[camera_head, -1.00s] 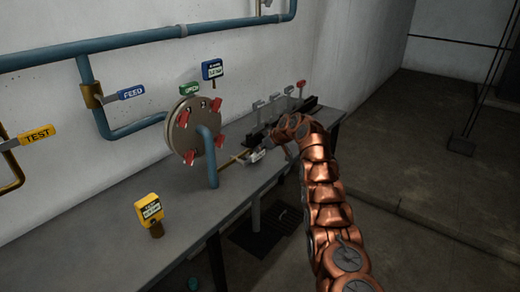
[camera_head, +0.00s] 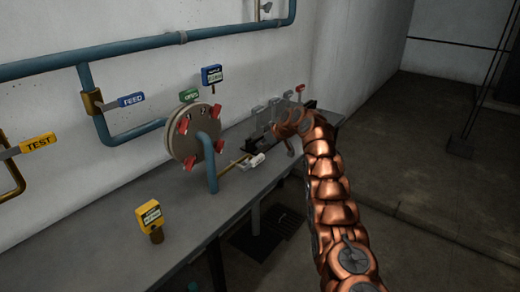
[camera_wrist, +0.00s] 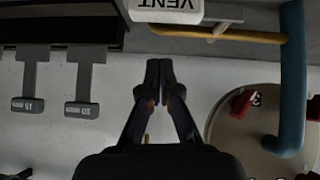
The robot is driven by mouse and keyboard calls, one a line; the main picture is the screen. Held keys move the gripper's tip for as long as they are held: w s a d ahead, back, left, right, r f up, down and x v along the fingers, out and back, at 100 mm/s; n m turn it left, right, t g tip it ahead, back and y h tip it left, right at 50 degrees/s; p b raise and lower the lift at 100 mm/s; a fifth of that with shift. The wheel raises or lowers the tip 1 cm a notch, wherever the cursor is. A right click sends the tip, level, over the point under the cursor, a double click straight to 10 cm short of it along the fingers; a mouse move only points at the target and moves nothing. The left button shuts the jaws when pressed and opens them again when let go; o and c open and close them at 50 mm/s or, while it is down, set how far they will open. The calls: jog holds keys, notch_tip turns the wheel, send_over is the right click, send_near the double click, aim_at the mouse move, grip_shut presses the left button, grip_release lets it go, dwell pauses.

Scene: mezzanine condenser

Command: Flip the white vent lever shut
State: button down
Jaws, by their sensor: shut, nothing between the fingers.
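The white vent lever (camera_wrist: 166,10), marked VENT, shows at the top edge of the wrist view, cut off by the frame. It sits by a thin brass pipe (camera_wrist: 225,36). In the head view the white lever (camera_head: 256,161) is on the brass line right of the round flange. My gripper (camera_wrist: 158,68) is shut and empty. In the wrist view its fingertips point toward the lever, with a visible gap below the label. In the head view my wrist largely hides the fingers, so contact there cannot be seen.
The round flange (camera_wrist: 236,128) with red clamps and the blue pipe (camera_wrist: 292,75) stand close to the right in the wrist view. Grey levers (camera_wrist: 83,80) hang at left below a dark rail.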

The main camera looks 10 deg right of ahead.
jog(key=b+v, duration=0.5)
jog(key=v, duration=0.3)
jog(key=shift+d+r, duration=0.25)
jog(key=shift+s+r, duration=0.1)
jog(key=shift+s, duration=0.05)
jog(key=s+a+r+m+g+h+p, duration=0.1)
jog(key=s+a+r+m+g, duration=0.15)
jog(key=s, duration=1.05)
jog(key=s+a+r+m+g+h+p, duration=0.1)
jog(key=s+r+m+g+h+p, duration=0.2)
jog(key=s, duration=0.9)
jog(key=s+d+f+m+g, duration=0.1)
jog(key=s+f, duration=0.1)
jog(key=s, duration=1.2)
jog(key=s+d+f+m+g+h+p, duration=0.1)
jog(key=s+f, duration=0.2)
jog(key=s, duration=1.1)
jog(key=s+d+f+m+g, duration=0.1)
jog(key=s+f+m, duration=0.1)
jog(key=s, duration=1.3)
jog(key=shift+f+h+p, duration=0.2)
jog(key=shift+h+p, duration=0.1)
jog(key=shift+h, duration=0.1)
